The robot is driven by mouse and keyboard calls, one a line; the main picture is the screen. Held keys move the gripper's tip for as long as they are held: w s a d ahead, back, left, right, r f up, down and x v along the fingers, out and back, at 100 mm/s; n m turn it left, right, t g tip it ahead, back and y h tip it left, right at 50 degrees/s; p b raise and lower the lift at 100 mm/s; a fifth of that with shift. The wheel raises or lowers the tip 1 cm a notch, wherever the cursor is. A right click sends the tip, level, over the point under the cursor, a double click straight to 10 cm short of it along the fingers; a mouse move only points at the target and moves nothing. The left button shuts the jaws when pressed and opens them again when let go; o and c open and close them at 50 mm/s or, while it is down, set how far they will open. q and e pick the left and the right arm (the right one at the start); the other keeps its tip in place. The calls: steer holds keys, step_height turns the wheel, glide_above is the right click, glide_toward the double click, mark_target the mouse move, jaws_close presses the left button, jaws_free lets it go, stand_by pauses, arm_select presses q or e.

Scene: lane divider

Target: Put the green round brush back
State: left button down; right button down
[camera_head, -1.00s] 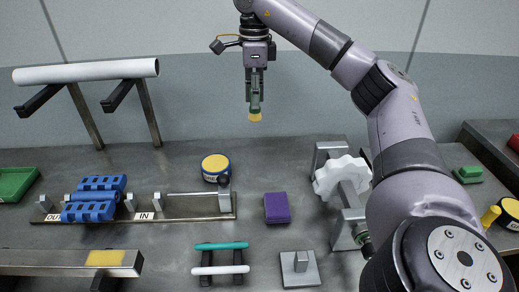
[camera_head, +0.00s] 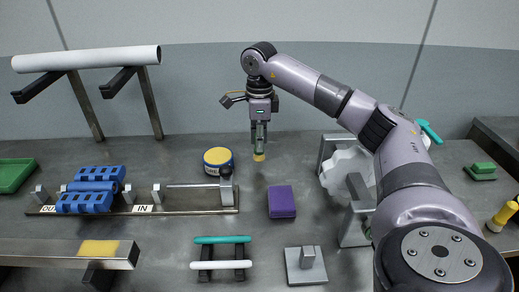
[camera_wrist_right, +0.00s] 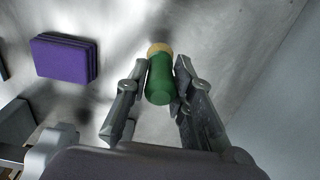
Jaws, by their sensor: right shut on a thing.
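My right gripper (camera_head: 259,143) is shut on the green round brush (camera_wrist_right: 161,82), a green cylinder with a yellowish bristle end. In the head view the brush (camera_head: 259,154) hangs upright, yellow end down, between the fingers. It is over the back part of the grey table, behind the purple block and right of the yellow tin. I cannot tell exactly how high above the table it is. My left gripper is not in view.
A yellow-topped tin (camera_head: 217,156) stands left of the brush, and a purple block (camera_head: 281,202) lies in front. A white scalloped wheel (camera_head: 346,170) on a metal stand is to the right. A blue hinged piece (camera_head: 92,190) sits on a metal rail at left.

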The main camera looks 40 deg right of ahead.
step_height(320, 180, down, 2)
steer(key=shift+f+p, duration=0.25)
steer(key=shift+p, duration=0.2)
steer(key=shift+f, duration=0.35)
steer(key=shift+f, duration=0.15)
steer(key=c, duration=1.4)
jaws_free()
